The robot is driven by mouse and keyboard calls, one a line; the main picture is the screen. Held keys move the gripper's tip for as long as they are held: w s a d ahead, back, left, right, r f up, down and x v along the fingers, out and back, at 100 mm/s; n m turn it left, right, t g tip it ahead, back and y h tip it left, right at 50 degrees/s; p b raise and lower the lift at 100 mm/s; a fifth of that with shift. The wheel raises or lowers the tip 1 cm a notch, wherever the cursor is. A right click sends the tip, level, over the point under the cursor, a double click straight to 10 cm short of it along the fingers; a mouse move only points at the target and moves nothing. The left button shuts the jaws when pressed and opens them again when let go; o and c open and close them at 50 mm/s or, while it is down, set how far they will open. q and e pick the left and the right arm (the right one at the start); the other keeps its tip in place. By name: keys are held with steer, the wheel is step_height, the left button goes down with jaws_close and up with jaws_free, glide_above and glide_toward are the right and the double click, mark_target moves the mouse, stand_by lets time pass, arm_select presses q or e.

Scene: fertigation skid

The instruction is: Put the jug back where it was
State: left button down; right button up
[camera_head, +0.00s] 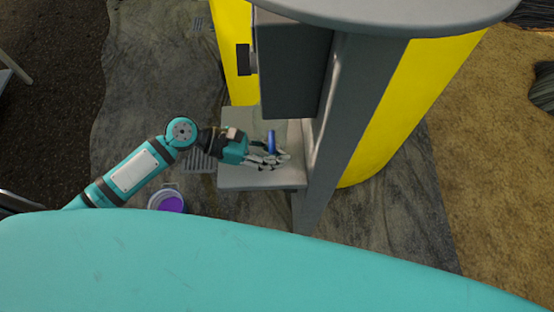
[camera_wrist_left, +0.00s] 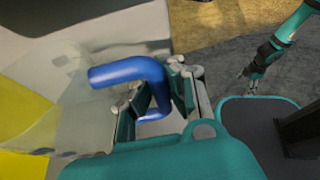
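The jug (camera_wrist_left: 50,95) shows in the left wrist view as a clear body at the left with a thick blue bent handle (camera_wrist_left: 135,70). In the head view only the blue handle (camera_head: 270,141) stands out, over the grey shelf (camera_head: 235,176). My left gripper (camera_head: 270,160) is at the handle. In the wrist view its two fingers (camera_wrist_left: 158,105) lie on either side of the handle; whether they press on it I cannot tell. My right gripper (camera_wrist_left: 248,80) shows small at the upper right of the wrist view, away from the jug; its finger state is unclear.
A grey cabinet (camera_head: 292,70) and an upright post (camera_head: 345,110) stand close to the shelf. Yellow tanks (camera_head: 390,115) are behind them. A bucket with purple contents (camera_head: 170,204) stands on the ground below my left arm.

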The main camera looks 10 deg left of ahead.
arm_select(q)
steer(key=shift+w+f, duration=0.15)
steer(key=shift+f, duration=0.3)
step_height(320, 180, down, 3)
steer(key=shift+r+b, duration=0.15)
steer(key=shift+b, duration=0.15)
steer(key=c, duration=2)
jaws_free()
steer(key=o, duration=0.5)
arm_select(e)
steer(key=shift+w+a+f, duration=0.25)
steer(key=shift+w+a, duration=0.05)
steer(key=shift+a, duration=0.05)
steer(key=shift+d, duration=0.1)
